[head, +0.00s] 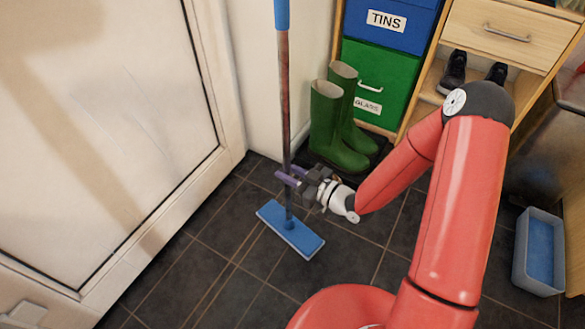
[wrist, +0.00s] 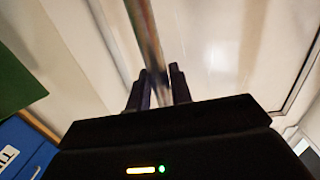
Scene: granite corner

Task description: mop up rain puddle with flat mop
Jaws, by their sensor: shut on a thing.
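The flat mop has a long pole (head: 285,100) with a blue top end and a blue rectangular head (head: 291,233). The pole stands nearly upright and the head lies flat on the dark tiled floor. My gripper (head: 288,177) is shut on the lower part of the pole, a little above the head. In the wrist view the pole (wrist: 147,40) passes between the two dark fingers (wrist: 158,88). I cannot make out a rain puddle in either view.
A white door (head: 100,120) fills the left. Green boots (head: 335,125) stand on a dark tray behind the gripper, beside blue and green bins (head: 380,75) and a wooden shelf unit (head: 500,40). A grey-blue tub (head: 540,250) sits at right. Floor around the mop head is clear.

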